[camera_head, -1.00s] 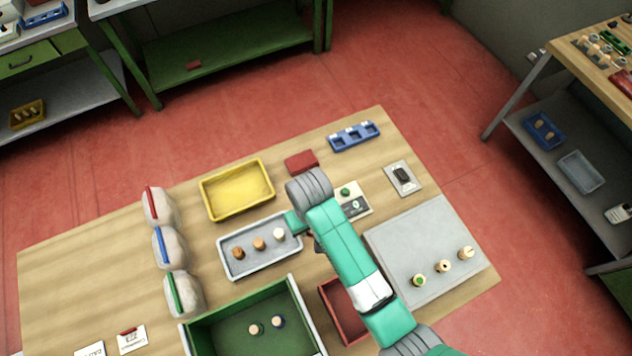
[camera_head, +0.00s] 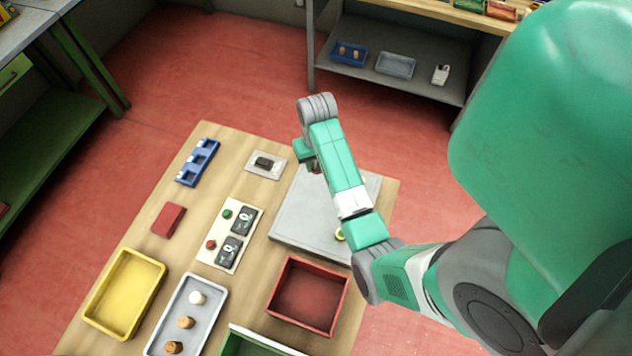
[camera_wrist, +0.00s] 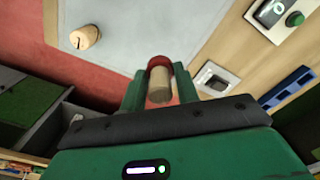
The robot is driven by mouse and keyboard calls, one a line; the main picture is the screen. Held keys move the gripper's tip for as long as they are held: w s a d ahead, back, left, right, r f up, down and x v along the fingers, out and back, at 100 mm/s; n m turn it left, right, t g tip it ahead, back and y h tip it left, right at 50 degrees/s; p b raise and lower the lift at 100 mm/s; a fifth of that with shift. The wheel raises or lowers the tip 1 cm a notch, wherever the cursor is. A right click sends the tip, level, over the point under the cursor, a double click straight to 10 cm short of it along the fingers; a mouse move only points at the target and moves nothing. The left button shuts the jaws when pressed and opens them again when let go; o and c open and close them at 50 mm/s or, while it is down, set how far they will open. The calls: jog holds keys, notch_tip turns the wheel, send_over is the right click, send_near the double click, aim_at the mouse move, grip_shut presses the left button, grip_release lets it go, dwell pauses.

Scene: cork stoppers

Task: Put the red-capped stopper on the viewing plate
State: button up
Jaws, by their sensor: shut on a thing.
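My gripper (camera_wrist: 160,88) is shut on the red-capped stopper (camera_wrist: 159,84), as the wrist view shows. The stopper has a tan cork body and a red cap, which is at the upper end in that view. A large flat grey plate (camera_head: 290,220) lies on the wooden table. In the head view my gripper (camera_head: 309,157) is above its far part, and my arm hides much of the plate. The plate also fills the top of the wrist view (camera_wrist: 150,25), with a plain cork stopper (camera_wrist: 85,37) on it. The held stopper appears clear of the plate.
A red box (camera_head: 308,295) stands by the plate. A panel with buttons and dials (camera_head: 230,235), a black switch (camera_head: 266,162), a blue rack (camera_head: 198,162) and a yellow tray (camera_head: 125,292) lie to the left. A grey tray (camera_head: 196,318) holds three stoppers.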

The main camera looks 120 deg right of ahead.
notch_tip(320, 180, down, 8)
jog(key=shift+f+b, duration=0.1)
jog(key=shift+b, duration=0.2)
jog(key=shift+a+f, duration=0.1)
jog(key=shift+f, duration=0.05)
jog(key=o, duration=0.9)
jog(key=shift+o, duration=0.2)
notch_tip(320, 180, up, 12)
jog(key=shift+r+p, duration=0.15)
jog(key=shift+p, duration=0.3)
